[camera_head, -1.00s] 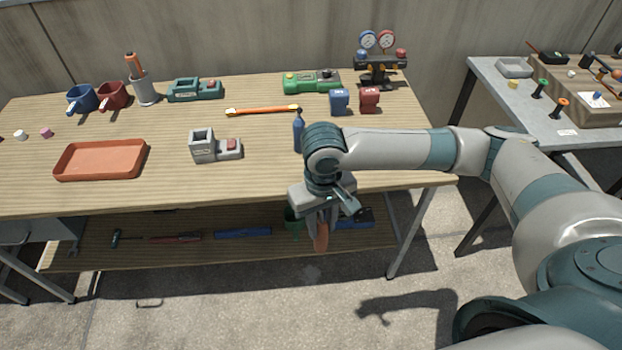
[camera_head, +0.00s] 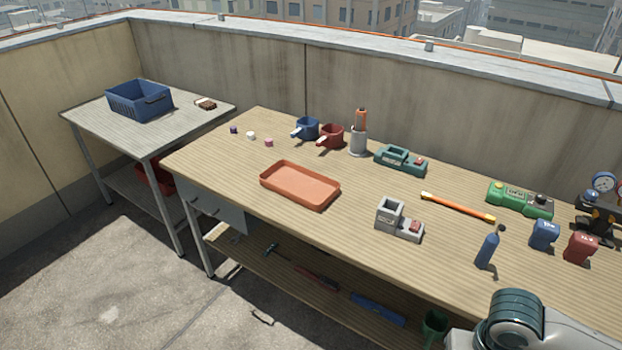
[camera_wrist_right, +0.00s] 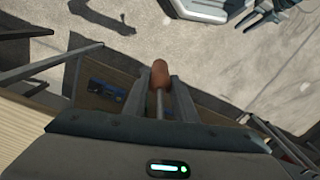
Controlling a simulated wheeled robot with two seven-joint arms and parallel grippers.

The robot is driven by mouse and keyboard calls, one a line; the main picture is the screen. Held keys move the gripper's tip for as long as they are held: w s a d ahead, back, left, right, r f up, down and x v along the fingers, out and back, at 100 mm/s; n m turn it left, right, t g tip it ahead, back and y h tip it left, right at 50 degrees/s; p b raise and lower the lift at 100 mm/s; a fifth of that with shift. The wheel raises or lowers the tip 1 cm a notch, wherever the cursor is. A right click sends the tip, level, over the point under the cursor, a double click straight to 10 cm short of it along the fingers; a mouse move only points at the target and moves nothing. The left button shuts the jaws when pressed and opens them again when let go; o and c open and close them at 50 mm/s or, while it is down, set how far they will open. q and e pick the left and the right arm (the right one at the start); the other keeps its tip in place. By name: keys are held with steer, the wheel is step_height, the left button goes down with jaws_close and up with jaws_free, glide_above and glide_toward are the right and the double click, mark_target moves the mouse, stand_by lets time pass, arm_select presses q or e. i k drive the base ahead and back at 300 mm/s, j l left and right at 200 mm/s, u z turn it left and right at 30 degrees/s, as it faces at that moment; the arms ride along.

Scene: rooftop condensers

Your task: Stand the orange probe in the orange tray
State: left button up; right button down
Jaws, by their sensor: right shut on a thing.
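The orange tray (camera_head: 300,186), shallow, rectangular and empty, lies on the near left part of the wooden workbench. In the right wrist view my right gripper (camera_wrist_right: 161,88) is shut on the orange probe (camera_wrist_right: 160,70), which has a rounded orange-brown end and a thin pale shaft between the fingers. It is held in front of the bench edge, over the floor and lower shelf, clear of the bench top. In the head view only part of my right arm shows at the bottom right; its gripper is out of frame there.
A side table (camera_head: 95,125) with a blue crate (camera_head: 138,102) stands left.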

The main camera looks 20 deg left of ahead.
mark_target(299, 185)
steer(key=i+j+z, duration=0.1)
steer(key=j, duration=0.45)
steer(key=i+j+z, duration=0.1)
steer(key=i+j, duration=0.15)
steer(key=j, duration=0.3)
steer(key=i+j+z, duration=0.15)
steer(key=j, duration=0.45)
steer(key=i+j+z, duration=0.1)
steer(key=j, duration=0.45)
steer(key=i+j+z, duration=0.1)
steer(key=j, duration=0.5)
steer(key=i+j+z, duration=0.1)
steer(key=j, duration=0.5)
